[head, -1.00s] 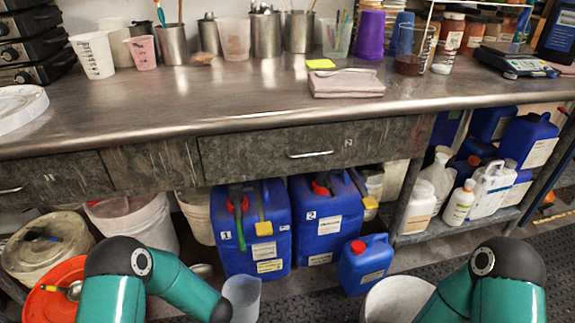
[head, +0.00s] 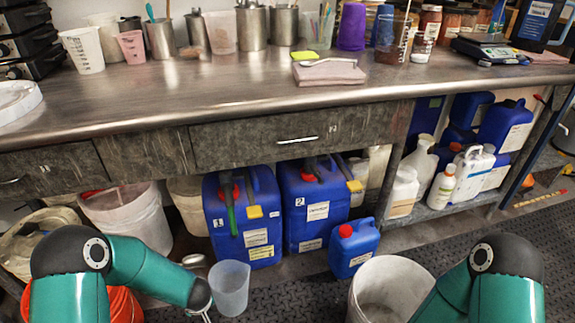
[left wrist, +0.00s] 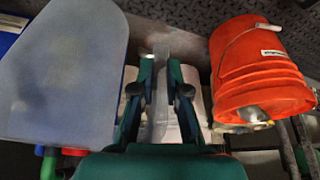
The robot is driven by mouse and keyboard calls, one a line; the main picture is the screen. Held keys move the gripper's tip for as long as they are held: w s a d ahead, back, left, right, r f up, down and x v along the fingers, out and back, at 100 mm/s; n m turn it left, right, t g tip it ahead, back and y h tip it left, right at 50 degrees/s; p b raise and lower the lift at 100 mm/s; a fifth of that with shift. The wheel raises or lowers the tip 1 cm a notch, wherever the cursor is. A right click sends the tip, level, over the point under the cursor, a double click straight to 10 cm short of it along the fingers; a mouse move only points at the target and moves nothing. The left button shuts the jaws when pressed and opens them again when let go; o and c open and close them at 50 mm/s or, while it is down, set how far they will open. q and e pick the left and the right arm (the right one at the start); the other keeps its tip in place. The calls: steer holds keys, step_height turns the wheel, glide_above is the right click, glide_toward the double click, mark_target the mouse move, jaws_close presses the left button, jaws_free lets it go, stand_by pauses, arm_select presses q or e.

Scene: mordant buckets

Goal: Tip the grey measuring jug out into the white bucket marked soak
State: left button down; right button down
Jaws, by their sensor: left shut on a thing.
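The grey translucent measuring jug (head: 230,288) is upright, low in the middle of the head view. Its pale body fills the left of the left wrist view (left wrist: 60,75). My left gripper (left wrist: 160,65) is shut on a narrow grey part of it, seemingly the handle. In the head view that gripper (head: 207,314) is beside the jug, partly cut off by the lower edge. A white bucket (head: 363,290) stands to the right of the jug, its front cut off; no soak mark is readable. My right arm covers part of its right side; the right gripper is out of view.
Blue canisters (head: 240,215) and a small red-capped one (head: 354,250) stand behind the jug. An orange bucket (left wrist: 260,75) is near my left arm. Another white bucket (head: 135,220) stands further left. The steel bench (head: 220,95) overhangs behind.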

arm_select(q)
steer(key=r+m, duration=0.1)
steer(key=r, duration=0.3)
steer(key=w+d+r, duration=0.1)
steer(key=r, duration=0.2)
steer(key=r+m+h, duration=0.1)
steer(key=r, duration=0.3)
steer(key=shift+w+d+r+m+t, duration=0.15)
steer(key=shift+w+r+m+t, duration=0.05)
steer(key=shift+r+m+t, duration=0.1)
steer(key=s+d+r+m+p, duration=0.1)
steer(key=d+r+m+p, duration=0.1)
steer(key=r+p, duration=1.1)
steer(key=s+d+r+m+h+p, duration=0.1)
steer(key=r+p, duration=1.3)
steer(key=r, duration=0.1)
steer(key=shift+d+r+m, duration=0.35)
steer(key=shift+d+m, duration=0.05)
steer(key=shift+s, duration=0.1)
steer(key=shift+r, duration=0.1)
